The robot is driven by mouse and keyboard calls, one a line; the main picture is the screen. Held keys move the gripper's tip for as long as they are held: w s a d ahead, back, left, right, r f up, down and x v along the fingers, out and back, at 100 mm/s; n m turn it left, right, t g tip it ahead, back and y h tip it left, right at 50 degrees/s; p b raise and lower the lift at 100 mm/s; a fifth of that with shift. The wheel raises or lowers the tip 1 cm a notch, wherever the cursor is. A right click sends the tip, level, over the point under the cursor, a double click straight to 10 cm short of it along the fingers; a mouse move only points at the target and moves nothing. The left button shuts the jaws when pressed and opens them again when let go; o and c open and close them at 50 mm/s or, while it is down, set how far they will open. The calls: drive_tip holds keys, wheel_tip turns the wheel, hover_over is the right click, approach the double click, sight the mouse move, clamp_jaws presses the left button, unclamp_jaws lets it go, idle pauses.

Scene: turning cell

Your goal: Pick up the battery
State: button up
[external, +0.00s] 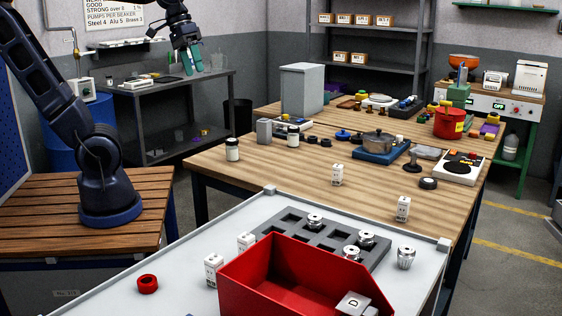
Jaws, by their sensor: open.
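My gripper (192,68) has teal fingers and hangs at the upper left, above or in front of the grey side bench (170,87). It is open, and I see nothing between its fingers. No battery can be made out with certainty at this size. Small white marked blocks stand on the wooden table (337,175) and on the white table (213,270). My gripper is apart from all of these.
A red bin (257,268) and a grey tray with square pockets (293,218) stand on the white table, with metal parts nearby. A tall grey box (302,90) and a blue-based device with a pot (378,148) stand on the wooden table. Its front left is clear.

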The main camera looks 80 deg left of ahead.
drive_tip(key=w+a+r+n+t+h, duration=0.15)
drive_tip(key=w+a+n+h, duration=0.55)
drive_tip(key=w+a+n, duration=0.85)
drive_tip(key=w+a+f+n+t+h, duration=0.1)
drive_tip(key=a+n+t, duration=0.35)
drive_tip(key=a, duration=1.25)
drive_tip(key=w+a+f+n+t, duration=0.15)
drive_tip(key=a+n+t, duration=0.35)
drive_tip(key=a, duration=1.2)
approach(269, 126)
drive_tip(key=shift+s+a+f+m+t, duration=0.15)
drive_tip(key=shift+s+a+m+t, duration=0.25)
drive_tip(key=shift+s, duration=0.25)
drive_tip(key=shift+f, duration=0.3)
drive_tip(key=shift+w+d+h, duration=0.2)
drive_tip(key=shift+h, duration=0.1)
drive_tip(key=x, duration=0.5)
drive_tip(key=shift+w+a+x, duration=0.1)
drive_tip(key=shift+a+x, duration=0.05)
drive_tip(key=shift+x, duration=1.15)
drive_tip(key=shift+w+a+x, duration=0.1)
drive_tip(key=shift+a+x, duration=0.05)
drive_tip(key=shift+x, duration=1.15)
drive_tip(key=c, duration=1.4)
